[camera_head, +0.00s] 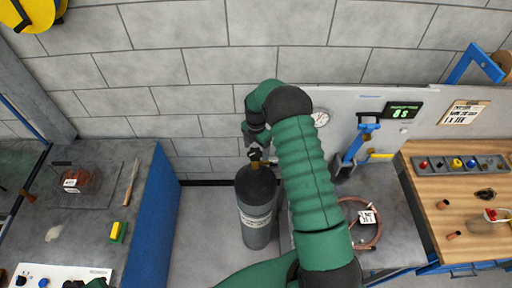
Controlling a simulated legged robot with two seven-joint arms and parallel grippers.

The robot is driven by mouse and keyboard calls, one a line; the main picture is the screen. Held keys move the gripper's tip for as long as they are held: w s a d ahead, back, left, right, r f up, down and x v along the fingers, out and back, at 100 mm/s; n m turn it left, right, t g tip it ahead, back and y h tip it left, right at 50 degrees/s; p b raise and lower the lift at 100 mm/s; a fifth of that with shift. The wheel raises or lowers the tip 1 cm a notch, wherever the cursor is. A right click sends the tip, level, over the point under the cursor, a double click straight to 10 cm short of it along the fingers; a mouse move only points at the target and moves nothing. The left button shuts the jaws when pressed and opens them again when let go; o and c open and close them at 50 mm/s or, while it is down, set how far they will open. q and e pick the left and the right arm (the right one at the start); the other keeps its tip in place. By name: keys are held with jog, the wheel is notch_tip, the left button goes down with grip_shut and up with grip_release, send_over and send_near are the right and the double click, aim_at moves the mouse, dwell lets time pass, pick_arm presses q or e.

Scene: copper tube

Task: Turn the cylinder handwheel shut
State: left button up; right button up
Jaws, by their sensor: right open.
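A dark grey gas cylinder (257,217) with a pale label stands upright on the floor between two benches. Its brass valve (254,164) is on top. A small dark shape at the valve looks like the handwheel, but it is mostly hidden by my right gripper (256,151). The right gripper points down over the valve, close to it, with its jaws open; contact cannot be told. My green right arm passes in front, right of the cylinder. A dark green and black piece of my left arm shows at the bottom edge, too cut off to read its gripper.
The left bench (90,205) has a blue side panel and holds a yellow-green block (118,231). The right bench holds a coiled copper tube (373,216), a blue clamp stand (356,146) and a wooden top (430,180). A gauge (320,118) sits behind my arm.

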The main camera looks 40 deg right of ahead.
jog(key=shift+w+f, duration=0.2)
jog(key=shift+f, duration=0.4)
jog(key=shift+w+f, duration=0.15)
jog(key=shift+f, duration=0.2)
jog(key=shift+w+a+f, duration=0.1)
jog(key=shift+w+a, duration=0.1)
jog(key=shift+a, duration=0.1)
jog(key=shift+s+r, duration=0.25)
jog(key=shift+s, duration=0.05)
jog(key=c, duration=1.4)
pick_arm(q)
jog(key=shift+w+a+r, duration=0.1)
jog(key=shift+w+a, duration=0.15)
jog(key=shift+a, duration=0.1)
pick_arm(e)
jog(key=shift+o, duration=0.2)
jog(key=shift+f, duration=0.1)
